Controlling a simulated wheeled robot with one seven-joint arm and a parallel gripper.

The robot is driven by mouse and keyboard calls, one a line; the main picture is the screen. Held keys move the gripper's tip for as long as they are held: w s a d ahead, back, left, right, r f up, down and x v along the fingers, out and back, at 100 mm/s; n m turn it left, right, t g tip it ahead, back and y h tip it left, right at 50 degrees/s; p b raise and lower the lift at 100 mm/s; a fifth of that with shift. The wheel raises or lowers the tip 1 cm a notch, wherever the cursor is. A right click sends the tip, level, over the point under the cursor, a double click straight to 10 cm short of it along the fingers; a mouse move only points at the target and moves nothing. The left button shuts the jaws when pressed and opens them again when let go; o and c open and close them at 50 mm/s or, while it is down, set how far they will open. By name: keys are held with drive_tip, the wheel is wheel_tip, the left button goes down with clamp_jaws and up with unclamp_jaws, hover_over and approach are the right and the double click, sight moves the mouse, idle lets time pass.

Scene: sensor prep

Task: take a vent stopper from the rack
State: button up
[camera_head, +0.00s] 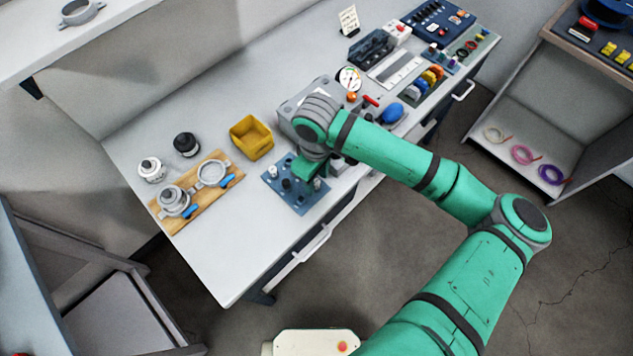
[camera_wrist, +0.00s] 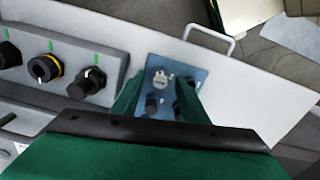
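A small blue rack plate (camera_head: 300,203) lies near the front edge of the bench, with several small dark and pale stoppers standing on it. In the wrist view the same blue rack (camera_wrist: 189,71) shows a pale grey piece (camera_wrist: 160,79) and a dark stopper (camera_wrist: 152,105). My gripper (camera_head: 306,172) points down over the rack's far right part, hiding some of it. In the wrist view my gripper (camera_wrist: 156,95) has its two green fingers apart, with the dark stopper showing in the gap. I cannot tell which stopper is a vent stopper.
A grey box with black knobs (camera_wrist: 45,68) stands close beside my gripper. A yellow bin (camera_head: 251,138) and a wooden board (camera_head: 227,182) with metal fittings are to the left. A drawer handle (camera_head: 312,244) juts from the bench front. The bench's near left corner is bare.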

clamp_jaws()
drive_tip(key=shift+r, duration=0.15)
